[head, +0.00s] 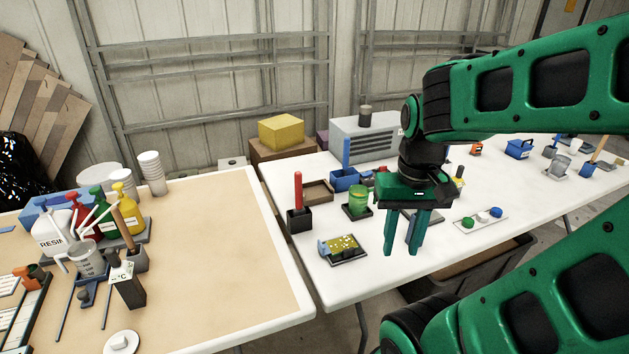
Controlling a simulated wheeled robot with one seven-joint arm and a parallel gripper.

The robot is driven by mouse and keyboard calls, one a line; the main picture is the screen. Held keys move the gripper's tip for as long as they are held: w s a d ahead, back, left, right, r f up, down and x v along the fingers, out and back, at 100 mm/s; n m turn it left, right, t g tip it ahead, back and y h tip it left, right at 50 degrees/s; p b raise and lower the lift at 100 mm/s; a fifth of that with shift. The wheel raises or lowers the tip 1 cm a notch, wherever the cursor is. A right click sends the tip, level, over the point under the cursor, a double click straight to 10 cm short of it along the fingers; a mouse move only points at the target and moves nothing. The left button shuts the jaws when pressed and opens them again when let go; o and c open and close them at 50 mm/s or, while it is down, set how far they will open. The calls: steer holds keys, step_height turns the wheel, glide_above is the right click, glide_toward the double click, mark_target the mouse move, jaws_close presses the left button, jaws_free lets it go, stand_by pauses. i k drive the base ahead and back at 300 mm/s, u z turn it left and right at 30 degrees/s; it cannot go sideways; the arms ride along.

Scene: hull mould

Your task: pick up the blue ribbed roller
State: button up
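A small dark-blue piece (86,293) lies on the left table in front of the clear measuring jug, by thin dark rods. It may be the blue ribbed roller, but it is too small to make out ribs. My gripper (401,248) points down over the front part of the right table, far to the right of this piece. Its two green fingers are apart, with nothing seen between them. A grey plate shows behind the fingers, partly hidden.
The left table (215,240) has wide bare room at its middle and right. Bottles, the measuring jug (88,260) and a dark upright gauge (127,288) crowd its left side. A gap separates it from the right table (300,253), which holds a green tin (358,200) and a yellow-topped block (342,248).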

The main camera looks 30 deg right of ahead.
mark_target(347, 140)
steer(key=u, duration=1.6)
steer(key=k, duration=0.95)
steer(key=z, duration=1.9)
steer(key=i, duration=1)
steer(key=z, duration=0.05)
